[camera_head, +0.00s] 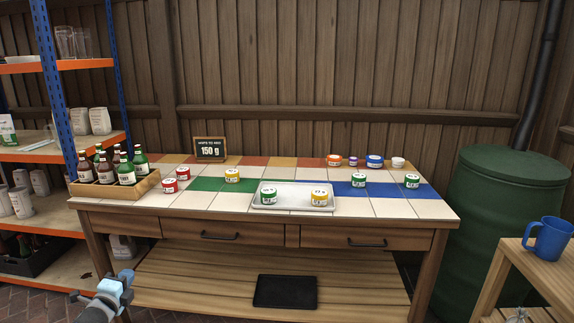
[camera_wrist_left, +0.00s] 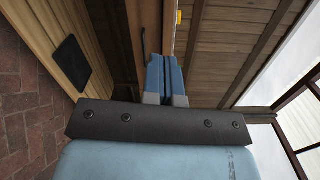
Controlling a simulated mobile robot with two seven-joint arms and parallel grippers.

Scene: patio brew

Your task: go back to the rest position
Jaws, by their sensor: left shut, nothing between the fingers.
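My left gripper (camera_head: 122,284) is low at the left in the head view, in front of the left end of the tiled table (camera_head: 350,207) and below its top. It is shut and empty. In the left wrist view its blue fingers (camera_wrist_left: 165,80) are pressed together, with nothing between them. The table's wood shows beyond them. My right gripper is not in the head view.
On the table are a metal tray (camera_head: 293,207) with two jars, several other jars, a crate of bottles (camera_head: 149,182) and a sign (camera_head: 210,149). A shelf (camera_head: 75,160) stands left. A green barrel (camera_head: 497,225) and a side table with a blue mug (camera_head: 551,239) stand right.

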